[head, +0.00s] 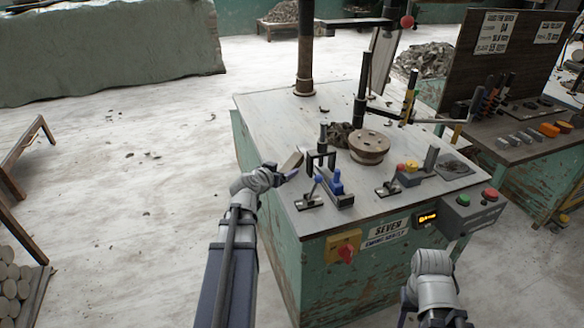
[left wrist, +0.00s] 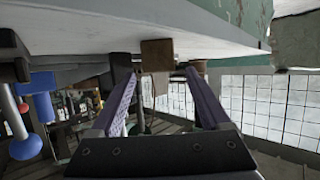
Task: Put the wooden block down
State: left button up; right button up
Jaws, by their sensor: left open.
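The wooden block (head: 292,163) is small and brown and is at the left part of the grey bench top (head: 275,115) in the head view. In the left wrist view the block (left wrist: 158,53) sits against the pale bench surface, which fills the top of that picture. My left gripper (head: 284,172) is open at the block. Its two fingers (left wrist: 161,74) stand on either side of the block with a gap at each side. My right gripper (head: 448,250) is low at the right in front of the bench; its jaws cannot be made out.
Blue-handled clamps (head: 337,184) stand close to the right of my left gripper. A round wooden disc (head: 369,147) and a dark post (head: 361,103) are farther right. A control box with green and red buttons (head: 472,208) is at the bench's right corner. The bench's back left is mostly clear.

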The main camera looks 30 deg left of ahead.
aim_at(288, 166)
pick_arm(q)
jog(key=shift+b+x, duration=1)
jog(key=shift+x, duration=2.45)
jog(key=shift+r, duration=0.25)
grip_shut()
